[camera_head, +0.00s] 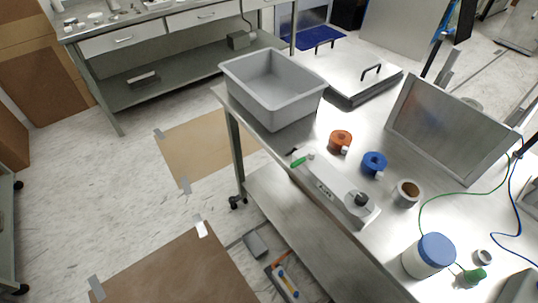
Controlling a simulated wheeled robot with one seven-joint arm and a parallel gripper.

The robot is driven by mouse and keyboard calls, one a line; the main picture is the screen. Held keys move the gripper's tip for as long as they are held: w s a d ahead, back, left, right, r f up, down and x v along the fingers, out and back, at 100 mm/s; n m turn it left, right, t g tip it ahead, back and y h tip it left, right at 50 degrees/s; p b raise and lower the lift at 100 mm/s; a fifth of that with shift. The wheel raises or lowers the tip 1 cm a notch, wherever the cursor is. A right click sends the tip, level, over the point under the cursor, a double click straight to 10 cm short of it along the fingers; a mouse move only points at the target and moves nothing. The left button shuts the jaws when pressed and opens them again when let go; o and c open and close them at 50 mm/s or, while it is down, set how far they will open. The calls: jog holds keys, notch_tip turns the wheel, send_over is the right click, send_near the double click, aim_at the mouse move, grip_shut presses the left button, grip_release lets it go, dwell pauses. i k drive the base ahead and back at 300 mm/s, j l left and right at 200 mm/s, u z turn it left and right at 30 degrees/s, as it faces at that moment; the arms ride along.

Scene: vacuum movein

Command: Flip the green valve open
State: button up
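A small green lever (298,162), which looks like the green valve, sits at the left end of a long grey-white device (333,186). The device lies along the front edge of the metal table. A black knob (362,200) stands at its right end. The lever points outward to the left, toward the table's edge; it is too small to tell exactly how it is turned. A second green piece (475,274), with a green wire running to it, lies at the table's lower right. My gripper is not in view.
A grey bin (273,87) stands at the table's far left corner, beyond the lever. Orange (340,141) and blue (374,163) rolls, a brown-centred roll (406,193) and a blue-lidded jar (429,254) stand behind or right of the device. Floor left of the table is mostly open.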

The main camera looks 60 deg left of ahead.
aim_at(311, 156)
jog(key=k+l+u, duration=0.1)
jog(key=u, duration=1.4)
jog(key=i+j+z, duration=0.1)
jog(key=j, duration=0.2)
jog(key=i+j+z, duration=0.1)
jog(key=i+j, duration=0.15)
jog(key=j, duration=0.3)
jog(key=z, duration=0.05)
